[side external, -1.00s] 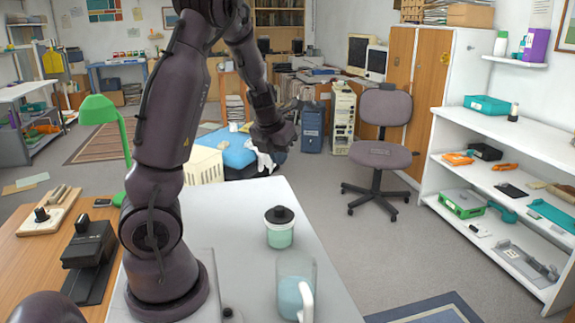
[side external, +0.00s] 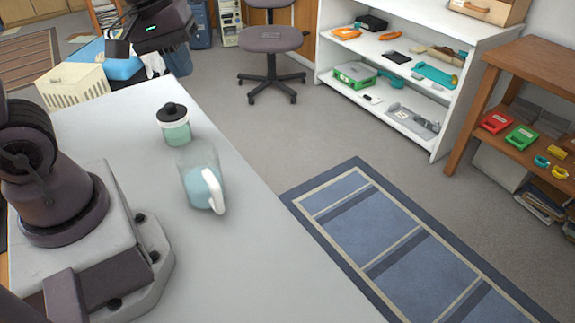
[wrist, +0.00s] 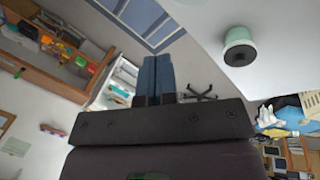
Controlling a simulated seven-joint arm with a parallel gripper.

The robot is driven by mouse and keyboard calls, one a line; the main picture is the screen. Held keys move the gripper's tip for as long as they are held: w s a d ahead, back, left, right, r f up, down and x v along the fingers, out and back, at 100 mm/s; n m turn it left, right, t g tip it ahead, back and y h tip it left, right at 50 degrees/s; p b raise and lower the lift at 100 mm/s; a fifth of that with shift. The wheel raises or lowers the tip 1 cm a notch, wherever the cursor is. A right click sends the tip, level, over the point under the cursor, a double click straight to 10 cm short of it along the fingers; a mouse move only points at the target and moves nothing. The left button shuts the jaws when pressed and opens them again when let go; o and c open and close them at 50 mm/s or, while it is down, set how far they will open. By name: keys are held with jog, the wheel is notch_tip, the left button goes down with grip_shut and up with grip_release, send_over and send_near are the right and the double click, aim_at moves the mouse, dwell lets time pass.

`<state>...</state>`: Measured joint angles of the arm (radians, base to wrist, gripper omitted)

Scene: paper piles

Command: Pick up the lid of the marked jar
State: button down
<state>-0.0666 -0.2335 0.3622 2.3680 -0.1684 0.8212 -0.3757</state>
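A pale green jar (side external: 176,133) stands upright on the white table, with a black knobbed lid (side external: 173,110) seated on top. No separate mark on it can be made out. In the wrist view the jar (wrist: 237,36) appears inverted at the upper right, its dark lid (wrist: 240,58) facing down in the picture. My gripper (wrist: 154,62) shows its two bluish fingers side by side with no visible gap and nothing between them. In the side view my arm's end is at the upper left, above the jar and apart from it; its fingertips are not clear there.
A clear pitcher (side external: 203,178) with blue liquid and a white handle stands close in front of the jar. The white table (side external: 255,265) is bare toward the front. A cream crate (side external: 72,87) stands beyond the table's far edge.

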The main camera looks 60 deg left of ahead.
jog(key=s+d+r+m, duration=0.3)
jog(key=d+m, duration=0.2)
jog(key=m, duration=0.3)
jog(key=shift+d+r+t+y, duration=0.25)
jog(key=shift+r+t+y, duration=0.1)
jog(key=shift+t+y, duration=0.05)
jog(key=c, duration=1.7)
grip_release()
jog(key=s+d+r+m, duration=0.1)
jog(key=d+r+m+t, duration=0.1)
jog(key=d, duration=0.1)
jog(key=shift+s+r+t+y, duration=0.3)
jog(key=shift+s+r, duration=0.05)
jog(key=shift+c, duration=0.2)
jog(key=o, duration=0.4)
jog(key=shift+r, duration=0.2)
jog(key=o, duration=1.3)
jog(key=shift+o, duration=0.2)
